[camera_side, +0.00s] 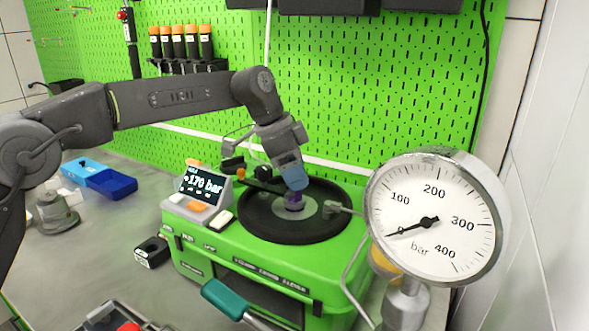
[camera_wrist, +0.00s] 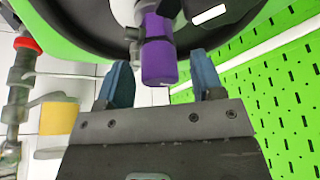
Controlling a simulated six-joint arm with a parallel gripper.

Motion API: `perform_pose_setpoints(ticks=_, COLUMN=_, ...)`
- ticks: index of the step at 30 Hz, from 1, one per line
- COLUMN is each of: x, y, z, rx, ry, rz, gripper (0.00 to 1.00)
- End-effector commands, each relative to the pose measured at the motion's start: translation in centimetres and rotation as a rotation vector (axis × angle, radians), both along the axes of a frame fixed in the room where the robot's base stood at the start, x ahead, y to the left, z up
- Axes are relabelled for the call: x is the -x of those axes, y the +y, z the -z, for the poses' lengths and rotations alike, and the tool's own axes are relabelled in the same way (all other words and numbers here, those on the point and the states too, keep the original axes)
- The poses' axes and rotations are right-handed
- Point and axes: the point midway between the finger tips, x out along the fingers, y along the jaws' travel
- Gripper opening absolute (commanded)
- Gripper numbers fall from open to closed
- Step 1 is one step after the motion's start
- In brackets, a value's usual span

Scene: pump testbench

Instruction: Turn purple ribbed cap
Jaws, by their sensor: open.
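The purple ribbed cap (camera_wrist: 159,55) sits on a metal stub above the round black plate in the wrist view. In the side view the cap (camera_side: 294,203) shows as a small purple patch at the centre of the black disc, partly hidden by my gripper. My gripper (camera_side: 297,184) points down over the cap. In the wrist view its two blue fingers (camera_wrist: 160,76) stand apart, one to each side of the cap, with a visible gap on both sides. The gripper is open and holds nothing. I cannot tell how far the fingertips reach along the cap.
A green test bench (camera_side: 265,262) carries the black disc (camera_side: 262,228) and a display (camera_side: 203,184) reading about +170 bar. A large pressure gauge (camera_side: 434,212) stands at the right. A teal-handled lever (camera_side: 226,299) sticks out in front. A blue box (camera_side: 112,183) lies at the left.

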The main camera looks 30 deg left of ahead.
Motion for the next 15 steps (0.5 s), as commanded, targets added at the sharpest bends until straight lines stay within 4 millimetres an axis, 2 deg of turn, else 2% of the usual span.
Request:
perform_pose_setpoints(ticks=2, x=0.0, y=0.0, z=-0.01, rx=0.0, ry=0.0, rz=0.0, gripper=0.59)
perform_pose_setpoints(ticks=15, x=0.01, y=0.02, z=-0.05, rx=0.0, ry=0.0, rz=0.0, gripper=0.17)
